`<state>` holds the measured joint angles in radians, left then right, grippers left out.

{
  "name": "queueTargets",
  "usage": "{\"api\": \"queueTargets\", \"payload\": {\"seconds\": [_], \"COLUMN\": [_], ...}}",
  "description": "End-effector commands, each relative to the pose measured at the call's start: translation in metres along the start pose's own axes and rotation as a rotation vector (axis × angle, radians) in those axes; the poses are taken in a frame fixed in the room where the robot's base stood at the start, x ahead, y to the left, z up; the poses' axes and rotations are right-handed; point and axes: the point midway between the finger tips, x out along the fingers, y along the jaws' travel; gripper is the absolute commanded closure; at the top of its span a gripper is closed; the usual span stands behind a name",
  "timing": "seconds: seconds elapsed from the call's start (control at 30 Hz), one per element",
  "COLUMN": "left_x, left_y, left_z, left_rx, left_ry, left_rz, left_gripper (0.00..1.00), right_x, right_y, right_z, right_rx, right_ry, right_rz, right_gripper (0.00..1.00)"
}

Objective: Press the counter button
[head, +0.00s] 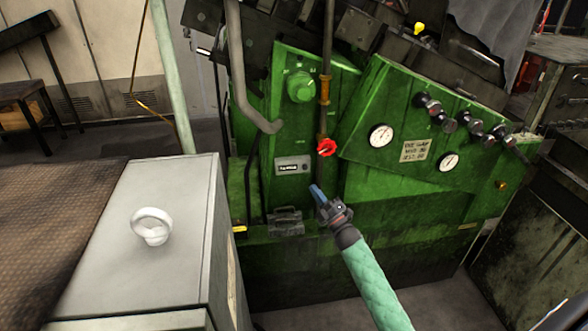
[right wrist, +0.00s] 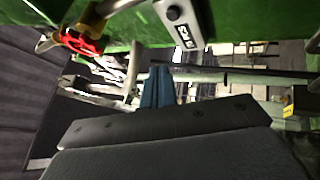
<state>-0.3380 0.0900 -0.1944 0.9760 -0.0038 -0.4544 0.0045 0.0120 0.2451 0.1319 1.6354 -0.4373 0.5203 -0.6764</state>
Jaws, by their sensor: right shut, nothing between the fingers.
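The counter (head: 293,167) is a small grey box with a dark number window on the front of the green machine. In the right wrist view the counter (right wrist: 184,32) shows at the top, with a round dark button (right wrist: 173,12) at one end. My right gripper (head: 316,190) is below and slightly right of the counter, its blue fingers shut and empty, pointing up toward it. In the right wrist view the shut fingers (right wrist: 158,75) appear apart from the counter. My left gripper is not in view.
A red valve handle (head: 326,147) sits on a pipe right of the counter. A green knob (head: 300,87) is above. Gauges (head: 381,135) and several dark knobs are on the right panel. A grey cabinet (head: 150,260) with a white ring-shaped part (head: 151,226) stands at left.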

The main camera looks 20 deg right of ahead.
Motion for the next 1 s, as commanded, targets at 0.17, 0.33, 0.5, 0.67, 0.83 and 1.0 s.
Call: {"api": "queueTargets", "payload": {"seconds": [0.17, 0.33, 0.5, 0.67, 0.83, 1.0], "left_x": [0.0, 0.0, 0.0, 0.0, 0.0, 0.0], "left_y": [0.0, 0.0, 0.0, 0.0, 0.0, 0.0], "left_z": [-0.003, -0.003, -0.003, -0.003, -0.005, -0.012], "left_rx": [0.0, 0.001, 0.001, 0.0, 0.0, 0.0], "left_ry": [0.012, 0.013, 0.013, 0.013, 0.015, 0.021], "left_rz": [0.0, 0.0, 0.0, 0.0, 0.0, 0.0], "left_gripper": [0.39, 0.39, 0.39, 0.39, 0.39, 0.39], "right_x": [-0.002, -0.002, -0.002, -0.002, 0.003, 0.015], "right_y": [0.011, 0.012, 0.011, 0.011, 0.009, 0.003], "right_z": [-0.015, -0.017, -0.017, -0.016, -0.013, -0.004], "right_rx": [-0.124, -0.172, -0.177, -0.176, -0.176, -0.176], "right_ry": [0.079, 0.084, 0.082, 0.082, 0.082, 0.082], "right_rz": [0.064, 0.072, 0.071, 0.071, 0.071, 0.071], "right_gripper": [1.0, 1.0, 1.0, 1.0, 1.0, 1.0]}}
